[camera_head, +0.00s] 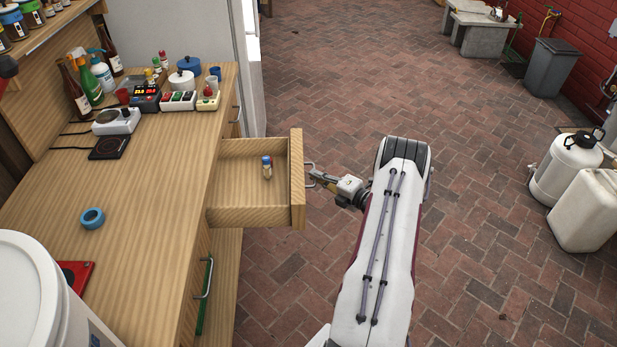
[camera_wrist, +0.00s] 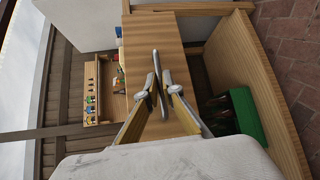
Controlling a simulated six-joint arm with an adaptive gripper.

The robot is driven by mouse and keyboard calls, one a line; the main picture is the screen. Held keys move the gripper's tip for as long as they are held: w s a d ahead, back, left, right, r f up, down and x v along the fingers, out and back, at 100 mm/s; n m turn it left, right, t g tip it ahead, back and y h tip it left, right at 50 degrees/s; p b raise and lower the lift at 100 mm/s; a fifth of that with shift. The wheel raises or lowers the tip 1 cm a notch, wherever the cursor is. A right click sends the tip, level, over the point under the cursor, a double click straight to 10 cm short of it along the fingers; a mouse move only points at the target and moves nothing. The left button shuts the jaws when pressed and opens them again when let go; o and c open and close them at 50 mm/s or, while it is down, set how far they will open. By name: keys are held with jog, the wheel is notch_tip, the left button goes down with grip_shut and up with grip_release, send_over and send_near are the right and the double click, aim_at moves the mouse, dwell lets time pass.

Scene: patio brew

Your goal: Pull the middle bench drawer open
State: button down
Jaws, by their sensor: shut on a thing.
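The middle bench drawer (camera_head: 297,185) stands pulled out from the wooden bench, with its inside showing in the head view. A small bottle with a blue cap (camera_head: 267,168) stands in it. My gripper (camera_head: 316,175) is at the metal handle (camera_head: 308,167) on the drawer's front. In the wrist view my gripper (camera_wrist: 162,92) has its two fingers closed around the handle bar (camera_wrist: 158,70), against the wooden drawer front (camera_wrist: 150,38). The fingers hide part of the bar.
The bench top (camera_head: 150,200) holds bottles, a scale, pots and a blue tape ring (camera_head: 92,218). A white bucket (camera_head: 35,290) stands at the near left. A green crate (camera_wrist: 250,118) with bottles sits below. Brick floor right of the drawer is largely clear.

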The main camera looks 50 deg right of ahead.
jog(key=shift+s+d, duration=0.1)
jog(key=shift+s, duration=0.05)
jog(key=c, duration=2.2)
grip_release()
jog(key=shift+s+r, duration=0.3)
jog(key=shift+s, duration=1.65)
jog(key=shift+s+r, duration=0.3)
jog(key=shift+s, duration=1.7)
jog(key=shift+s+r, duration=0.3)
jog(key=shift+s, duration=1.65)
